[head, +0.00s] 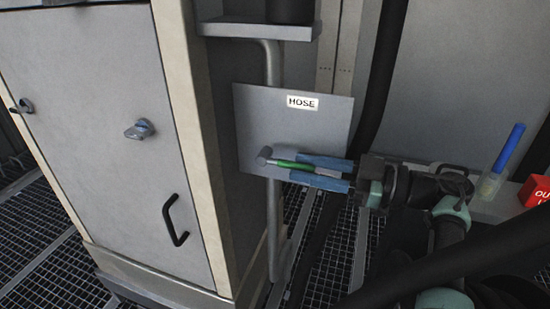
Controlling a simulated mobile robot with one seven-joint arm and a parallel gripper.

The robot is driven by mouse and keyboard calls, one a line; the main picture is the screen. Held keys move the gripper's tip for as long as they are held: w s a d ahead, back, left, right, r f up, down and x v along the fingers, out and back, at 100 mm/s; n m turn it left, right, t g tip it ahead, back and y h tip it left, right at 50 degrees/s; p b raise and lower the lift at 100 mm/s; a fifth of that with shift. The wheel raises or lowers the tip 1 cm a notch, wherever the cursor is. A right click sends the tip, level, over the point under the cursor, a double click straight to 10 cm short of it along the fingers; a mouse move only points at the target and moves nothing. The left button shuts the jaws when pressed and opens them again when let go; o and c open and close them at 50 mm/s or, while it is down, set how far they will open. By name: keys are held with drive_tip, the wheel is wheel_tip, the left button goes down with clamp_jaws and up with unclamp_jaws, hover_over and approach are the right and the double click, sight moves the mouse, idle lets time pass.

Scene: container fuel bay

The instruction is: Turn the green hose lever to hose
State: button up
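The green hose lever (288,164) sits on a grey plate (262,118) at the middle of the head view. Its round grey pivot is at the left end, and the lever points right and slightly down. A white label reading HOSE (302,102) is on the upper part of the plate, above the lever. My gripper (306,169) comes in from the right. Its two blue fingers lie along the lever, one above and one below, with only a narrow gap filled by the lever. The lever's right end is partly hidden between the fingers.
A grey cabinet (95,120) with knobs and a black handle stands at left. A grey vertical pipe (273,225) runs behind the plate. A black hose (383,70) hangs behind my gripper. A blue-topped item (509,148) and a red box (537,190) are at right.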

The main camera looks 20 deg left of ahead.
sight(284, 164)
drive_tip(key=a+b, duration=0.1)
drive_tip(key=a, duration=0.5)
drive_tip(key=shift+a, duration=0.15)
drive_tip(key=shift+c, duration=0.2)
clamp_jaws()
idle(1.1)
